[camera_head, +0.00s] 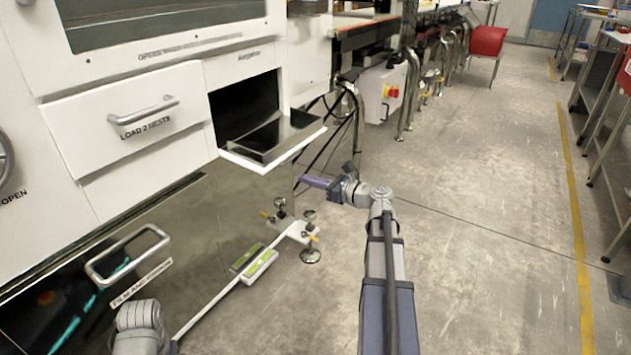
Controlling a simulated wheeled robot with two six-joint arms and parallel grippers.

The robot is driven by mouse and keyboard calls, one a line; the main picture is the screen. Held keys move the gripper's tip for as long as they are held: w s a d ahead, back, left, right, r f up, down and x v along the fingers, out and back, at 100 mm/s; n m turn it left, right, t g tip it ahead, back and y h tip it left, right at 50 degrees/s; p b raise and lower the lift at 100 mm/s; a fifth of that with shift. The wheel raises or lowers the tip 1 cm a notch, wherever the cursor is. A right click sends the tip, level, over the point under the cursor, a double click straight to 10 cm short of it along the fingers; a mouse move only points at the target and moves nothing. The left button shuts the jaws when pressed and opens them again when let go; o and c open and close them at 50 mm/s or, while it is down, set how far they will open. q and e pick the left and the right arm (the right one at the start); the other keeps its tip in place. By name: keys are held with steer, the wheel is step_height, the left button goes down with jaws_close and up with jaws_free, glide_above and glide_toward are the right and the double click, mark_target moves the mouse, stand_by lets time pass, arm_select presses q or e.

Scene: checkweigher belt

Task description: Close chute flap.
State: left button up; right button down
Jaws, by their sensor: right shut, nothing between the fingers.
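The chute flap (306,138) is a white panel with a dark inner plate. It stands open, sticking out roughly level from the lower edge of the dark chute opening (240,105) in the white machine. My right gripper (304,181) has purple fingers and is shut and empty. In the picture it is just below the flap's outer right corner, with a visible gap to the flap. My left arm shows at the bottom left edge, but its gripper is not in view.
A white drawer (90,125) with a handle is left of the opening. A lower handle (128,256) juts from the dark lower panel. Levelling feet (310,256) and thin cables stand near my right gripper. The concrete floor (470,240) to the right is free.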

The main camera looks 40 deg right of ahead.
steer(key=x, duration=0.6)
steer(key=shift+s+d+r+p, duration=0.1)
steer(key=shift+s+r+p, duration=0.15)
steer(key=shift+r+p, duration=0.4)
steer(key=shift+s+d+r+p, duration=0.1)
steer(key=shift+s+r+p, duration=0.2)
steer(key=shift+r+p, duration=0.35)
steer(key=shift+s+d+r+p, duration=0.1)
steer(key=shift+s+r+p, duration=0.15)
steer(key=shift+r+p, duration=0.35)
steer(key=shift+r, duration=0.1)
